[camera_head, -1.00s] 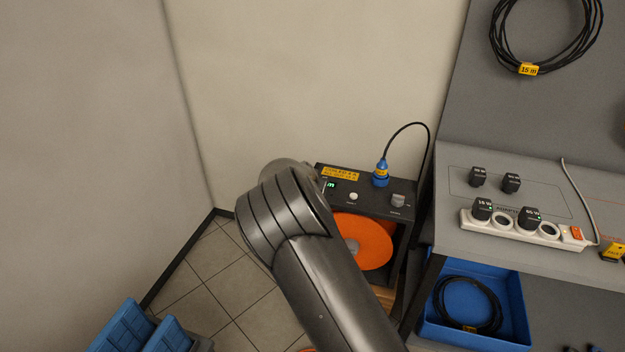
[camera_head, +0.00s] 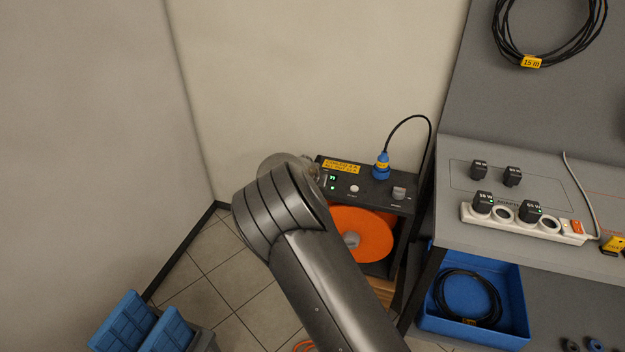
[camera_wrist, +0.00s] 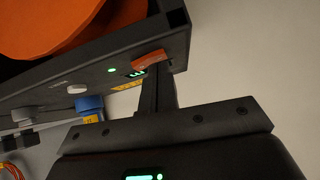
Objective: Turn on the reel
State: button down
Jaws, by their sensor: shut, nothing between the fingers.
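The reel is a black box (camera_head: 372,205) with an orange drum (camera_head: 366,240), against the back wall. Its top panel has a white knob (camera_head: 354,188), a grey knob (camera_head: 398,192) and a green readout (camera_head: 332,178). In the wrist view the drum (camera_wrist: 70,22) is at upper left. An orange-red rocker switch (camera_wrist: 150,60) sits on the panel, beside the readout (camera_wrist: 134,73) and a lit green lamp (camera_wrist: 112,70). My gripper (camera_wrist: 160,72) is shut and empty, its tips at the switch; contact cannot be told. My arm hides most of it in the head view.
A blue plug (camera_head: 381,166) with a black cable stands on the box's top. A grey bench (camera_head: 475,235) with a white power strip (camera_head: 470,212) is close on the right. A blue bin (camera_head: 430,325) is below it. Blue crates (camera_head: 125,325) stand at lower left.

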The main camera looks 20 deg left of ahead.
jog(key=shift+d+r, duration=0.15)
jog(key=shift+d, duration=0.35)
jog(key=shift+r, duration=0.15)
jog(key=shift+r, duration=0.3)
jog(key=r, duration=0.3)
jog(key=shift+a+r, duration=0.1)
jog(key=shift+a, duration=0.2)
jog(key=v, duration=1)
jog(key=shift+a, duration=0.65)
jog(key=shift+d, duration=0.1)
